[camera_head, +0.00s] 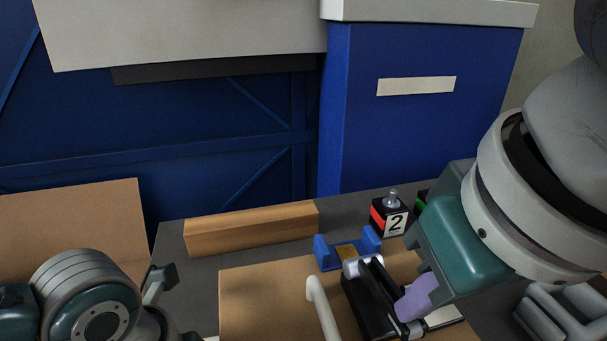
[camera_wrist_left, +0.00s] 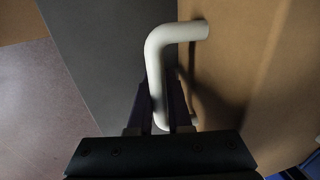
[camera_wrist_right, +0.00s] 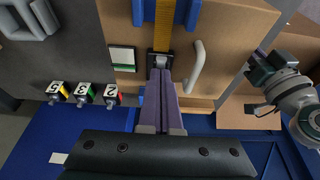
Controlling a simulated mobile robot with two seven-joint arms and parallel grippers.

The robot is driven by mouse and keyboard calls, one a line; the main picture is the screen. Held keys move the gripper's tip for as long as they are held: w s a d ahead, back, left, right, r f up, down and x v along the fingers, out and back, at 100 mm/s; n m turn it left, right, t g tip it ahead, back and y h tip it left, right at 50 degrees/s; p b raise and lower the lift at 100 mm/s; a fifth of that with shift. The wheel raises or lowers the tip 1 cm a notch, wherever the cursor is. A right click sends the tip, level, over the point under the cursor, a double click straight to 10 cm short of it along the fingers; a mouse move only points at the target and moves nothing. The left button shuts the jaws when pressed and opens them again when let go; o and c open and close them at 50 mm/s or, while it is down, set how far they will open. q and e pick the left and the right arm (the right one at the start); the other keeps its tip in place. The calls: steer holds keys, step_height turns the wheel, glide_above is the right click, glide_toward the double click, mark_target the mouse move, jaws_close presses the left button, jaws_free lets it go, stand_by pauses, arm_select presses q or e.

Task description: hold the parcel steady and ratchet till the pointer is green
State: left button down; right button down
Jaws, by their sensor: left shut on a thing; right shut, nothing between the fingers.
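The parcel (camera_head: 260,295) is a brown cardboard box on the table, with a yellow strap (camera_wrist_right: 163,25) over it. The black ratchet (camera_head: 362,308) lies on its top. A small plate with a light and a dark green field (camera_wrist_right: 122,60) lies beside the ratchet; I cannot make out a pointer. My left gripper (camera_wrist_left: 165,112) is shut on a white bar handle (camera_wrist_left: 157,65) at the parcel. My right gripper (camera_head: 412,305), with lavender fingers, is shut and empty at the ratchet; its fingertips (camera_wrist_right: 161,75) hide part of the ratchet.
Blue brackets (camera_head: 371,240) flank the strap. Blocks numbered 2 (camera_wrist_right: 112,96), 3 (camera_wrist_right: 84,93) and 5 (camera_wrist_right: 57,92) stand beside the parcel. A wooden bar (camera_head: 250,229) lies at the back edge. A grey object (camera_head: 560,315) is at right.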

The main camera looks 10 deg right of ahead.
steer(key=shift+s+d+f, duration=0.1)
steer(key=shift+s+f, duration=0.2)
steer(key=shift+f, duration=0.2)
steer(key=shift+s+f, duration=0.3)
steer(key=shift+f, duration=0.2)
arm_select(q)
steer(key=shift+d, duration=0.1)
arm_select(e)
steer(key=shift+s+f, duration=0.1)
steer(key=shift+f, duration=0.05)
steer(key=v, duration=0.8)
steer(key=shift+w, duration=0.25)
arm_select(q)
steer(key=c, duration=0.8)
jaws_free()
steer(key=shift+o, duration=0.2)
